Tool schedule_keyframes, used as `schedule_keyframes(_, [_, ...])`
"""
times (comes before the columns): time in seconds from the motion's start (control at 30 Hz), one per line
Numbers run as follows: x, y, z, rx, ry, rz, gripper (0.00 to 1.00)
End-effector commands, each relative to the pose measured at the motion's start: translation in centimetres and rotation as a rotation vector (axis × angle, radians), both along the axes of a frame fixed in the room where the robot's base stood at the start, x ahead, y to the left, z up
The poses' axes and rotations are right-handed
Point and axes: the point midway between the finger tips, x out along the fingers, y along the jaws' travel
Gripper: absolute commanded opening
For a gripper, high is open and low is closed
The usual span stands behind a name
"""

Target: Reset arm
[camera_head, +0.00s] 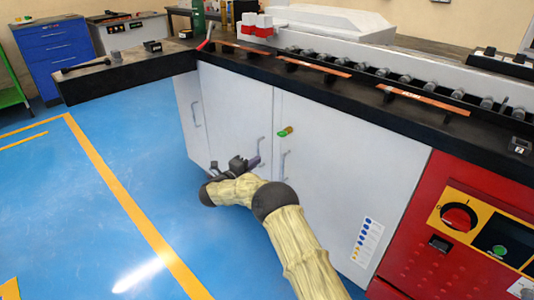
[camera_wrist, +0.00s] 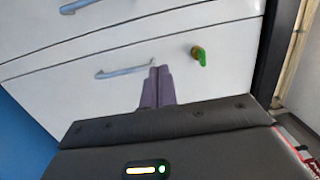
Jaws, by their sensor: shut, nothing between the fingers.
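My arm reaches out low in front of the bender's white cabinet in the head view, with my gripper (camera_head: 255,162) near the cabinet doors. In the wrist view my gripper (camera_wrist: 158,73) is shut and empty, its two purple-grey fingers side by side. The fingertips overlap the right end of a grey door handle (camera_wrist: 125,72) in that view; I cannot tell whether they touch it. The cabinet doors (camera_head: 232,105) are closed. A green key (camera_head: 283,133) sits in a lock on the door, and it also shows in the wrist view (camera_wrist: 200,56).
The black worktop (camera_head: 330,92) overhangs the cabinet and carries several copper bars (camera_head: 420,98). A red control panel (camera_head: 470,230) with a rotary switch stands at the right. The blue floor (camera_head: 100,200) at the left is clear. A blue drawer cabinet (camera_head: 55,55) stands at the back left.

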Motion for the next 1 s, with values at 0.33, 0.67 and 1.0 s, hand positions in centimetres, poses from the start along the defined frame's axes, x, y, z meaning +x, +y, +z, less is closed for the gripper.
schedule_keyframes(0.33, [-0.7,0.0,-0.1,0.000,0.000,-0.012,0.00])
schedule_keyframes(0.67, [-0.5,0.1,0.5,-0.009,0.004,0.009,0.00])
schedule_keyframes(1.0, [1.5,0.9,7.5,-0.249,0.132,0.398,0.00])
